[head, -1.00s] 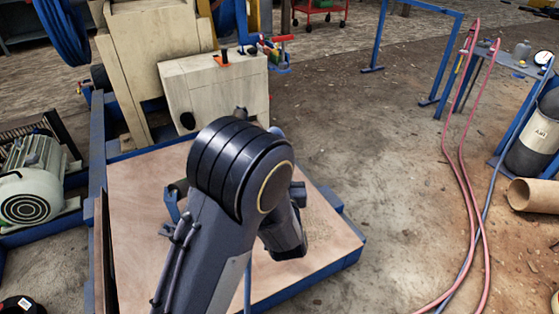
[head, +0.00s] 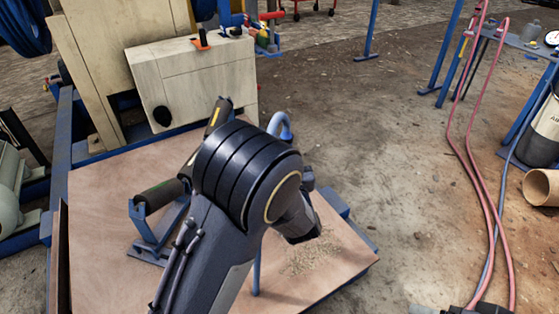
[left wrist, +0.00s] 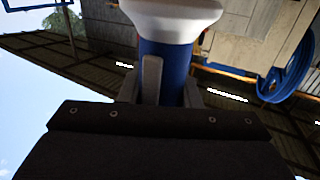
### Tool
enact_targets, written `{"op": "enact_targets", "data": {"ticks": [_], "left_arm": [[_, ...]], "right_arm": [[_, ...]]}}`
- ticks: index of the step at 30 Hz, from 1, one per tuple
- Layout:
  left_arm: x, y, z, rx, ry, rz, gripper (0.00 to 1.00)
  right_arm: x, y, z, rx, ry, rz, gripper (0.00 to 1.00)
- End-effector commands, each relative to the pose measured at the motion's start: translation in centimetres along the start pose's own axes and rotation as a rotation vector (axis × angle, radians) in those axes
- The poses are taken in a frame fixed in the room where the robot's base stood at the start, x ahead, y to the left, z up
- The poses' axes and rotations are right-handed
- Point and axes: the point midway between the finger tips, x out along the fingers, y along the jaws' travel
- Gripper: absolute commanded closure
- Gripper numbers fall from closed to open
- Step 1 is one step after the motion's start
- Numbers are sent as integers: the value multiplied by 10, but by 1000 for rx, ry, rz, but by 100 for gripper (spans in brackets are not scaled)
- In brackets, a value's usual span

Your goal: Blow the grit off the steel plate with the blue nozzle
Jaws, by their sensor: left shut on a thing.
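The steel plate (head: 95,235) is a broad pinkish-brown sheet in the head view. A patch of pale grit (head: 318,252) lies on its right part. My left arm crosses over the plate, and its elbow and forearm hide the left gripper in the head view. In the left wrist view my left gripper (left wrist: 170,88) is shut around the blue nozzle (left wrist: 162,60), a blue cylinder with a white upper part. A curved blue piece (head: 282,125) shows behind my arm; I cannot tell whether it belongs to the nozzle.
A dark roller on a blue stand (head: 160,195) sits on the plate, left of my arm. The beige machine (head: 190,80) stands behind it. Red hoses (head: 470,160) hang at the right near a bench and a cardboard tube (head: 541,187). Concrete floor between is clear.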

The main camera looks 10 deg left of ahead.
Motion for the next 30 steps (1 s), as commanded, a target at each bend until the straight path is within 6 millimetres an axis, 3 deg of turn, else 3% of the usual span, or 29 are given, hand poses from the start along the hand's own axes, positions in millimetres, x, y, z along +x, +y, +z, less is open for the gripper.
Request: {"op": "enact_targets", "data": {"ticks": [30], "left_arm": [[28, 67, -1, -1, 2, 1, 99]], "right_arm": [[-6, -3, -3, 0, 0, 0, 25]]}}
